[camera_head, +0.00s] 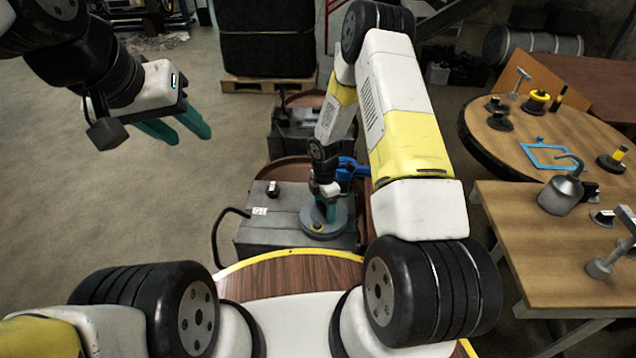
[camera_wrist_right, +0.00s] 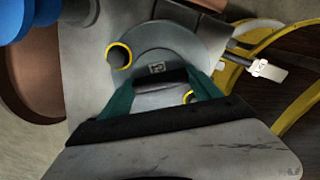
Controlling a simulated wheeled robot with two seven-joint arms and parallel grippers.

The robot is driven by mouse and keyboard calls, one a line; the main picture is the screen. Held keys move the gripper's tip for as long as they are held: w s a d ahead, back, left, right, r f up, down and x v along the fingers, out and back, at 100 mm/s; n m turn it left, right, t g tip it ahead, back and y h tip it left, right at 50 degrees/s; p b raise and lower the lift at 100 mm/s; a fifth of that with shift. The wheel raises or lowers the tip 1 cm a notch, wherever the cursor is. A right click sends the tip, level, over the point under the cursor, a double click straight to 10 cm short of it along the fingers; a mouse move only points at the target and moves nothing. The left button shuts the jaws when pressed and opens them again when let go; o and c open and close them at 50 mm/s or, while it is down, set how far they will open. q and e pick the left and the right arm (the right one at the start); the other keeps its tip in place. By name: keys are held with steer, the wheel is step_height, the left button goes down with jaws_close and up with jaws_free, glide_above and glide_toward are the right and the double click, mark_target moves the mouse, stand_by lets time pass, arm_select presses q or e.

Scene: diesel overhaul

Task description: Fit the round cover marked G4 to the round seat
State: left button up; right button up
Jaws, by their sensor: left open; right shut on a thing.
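The round grey cover (camera_head: 340,224) is over the top of a grey metal housing (camera_head: 262,234) in the head view. In the right wrist view the cover (camera_wrist_right: 185,42) shows a small plate with a mark too blurred to read. My right gripper (camera_head: 328,210) is shut on the cover's dark handle; its green fingers (camera_wrist_right: 163,88) sit at both sides of it. The round seat is not visible, and I cannot tell whether the cover touches the housing. My left gripper (camera_head: 188,128) is open and empty, up at the left, away from the housing.
A small white tag (camera_head: 260,211) is on the housing. A round table (camera_head: 520,150) and a square table (camera_head: 510,215) at the right hold tools and an oil can (camera_head: 561,195).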

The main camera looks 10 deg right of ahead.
steer(key=o, duration=1.8)
step_height(320, 180, up, 8)
steer(key=shift+f, duration=0.1)
